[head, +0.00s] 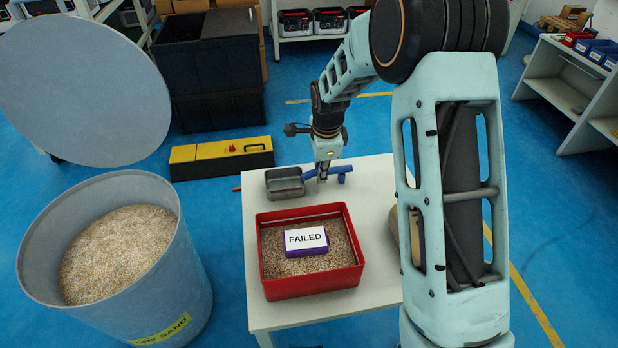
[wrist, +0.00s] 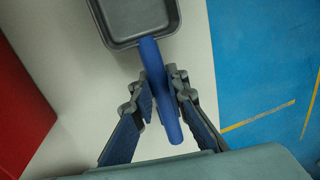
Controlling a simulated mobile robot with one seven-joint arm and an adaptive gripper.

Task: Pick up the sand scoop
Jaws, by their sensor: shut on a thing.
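The sand scoop has a grey open pan (head: 285,182) and a blue handle. It is at the back edge of the white table, the pan to the left of my gripper (head: 322,174). In the wrist view the pan (wrist: 138,18) is at the top and the blue handle (wrist: 158,78) runs down between my fingers. My gripper (wrist: 165,92) is shut on the handle. I cannot tell whether the pan rests on the table or is slightly above it.
A red tray (head: 352,244) of sand holds a purple box labelled FAILED (head: 306,241) on the white table (head: 380,290). A big grey sand barrel (head: 190,275) stands left. A yellow and black case (head: 222,158) lies on the floor behind.

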